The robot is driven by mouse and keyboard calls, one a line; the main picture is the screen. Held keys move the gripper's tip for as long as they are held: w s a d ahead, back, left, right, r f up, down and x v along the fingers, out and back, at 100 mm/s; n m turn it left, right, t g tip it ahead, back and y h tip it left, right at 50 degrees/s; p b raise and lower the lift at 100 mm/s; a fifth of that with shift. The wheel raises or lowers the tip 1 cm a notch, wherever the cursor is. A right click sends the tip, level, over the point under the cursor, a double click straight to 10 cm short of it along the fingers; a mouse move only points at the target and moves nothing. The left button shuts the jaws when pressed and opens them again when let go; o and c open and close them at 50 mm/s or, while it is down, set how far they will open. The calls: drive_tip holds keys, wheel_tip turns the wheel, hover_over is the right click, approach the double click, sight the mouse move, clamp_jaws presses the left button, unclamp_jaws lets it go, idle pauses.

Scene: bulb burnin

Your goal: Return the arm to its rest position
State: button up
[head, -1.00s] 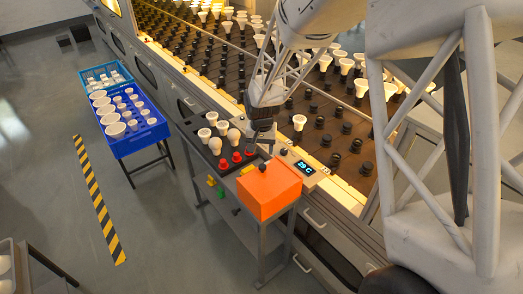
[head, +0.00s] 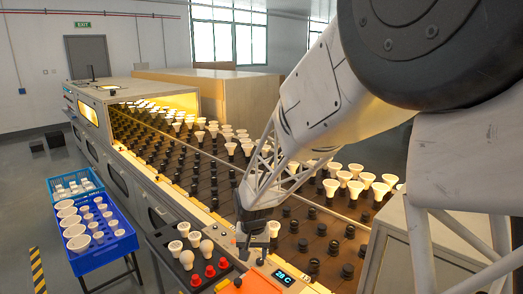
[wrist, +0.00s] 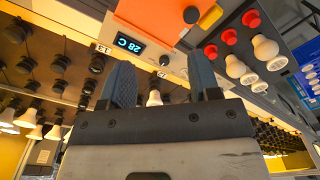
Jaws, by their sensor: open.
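My gripper (head: 252,238) hangs over the near edge of the rack, above the console strip, in the head view. In the wrist view its two dark fingers (wrist: 161,78) stand apart with nothing held between them. A white bulb (wrist: 154,98) shows beyond the gap, apart from the fingers; a white bulb (head: 274,228) also stands just right of the gripper in the head view. My arm reaches down from the upper right and hides part of the rack.
A display (head: 283,276) reads 28 C beside an orange box (head: 252,284). The rack (head: 205,165) holds many sockets and bulbs.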

drive_tip(key=s+d+r+t, duration=0.1)
drive_tip(key=s+d+r, duration=1.2)
drive_tip(key=s+d, duration=0.15)
drive_tip(key=s+d+r, duration=0.1)
drive_tip(key=s+d, duration=0.2)
drive_tip(key=s, duration=0.5)
drive_tip(key=s+d+r+t, duration=0.1)
drive_tip(key=s+d+r, duration=0.1)
drive_tip(key=s, duration=0.7)
drive_tip(key=shift+s+d+r, duration=0.2)
drive_tip(key=shift+d+r, duration=0.05)
drive_tip(key=shift+d, duration=0.55)
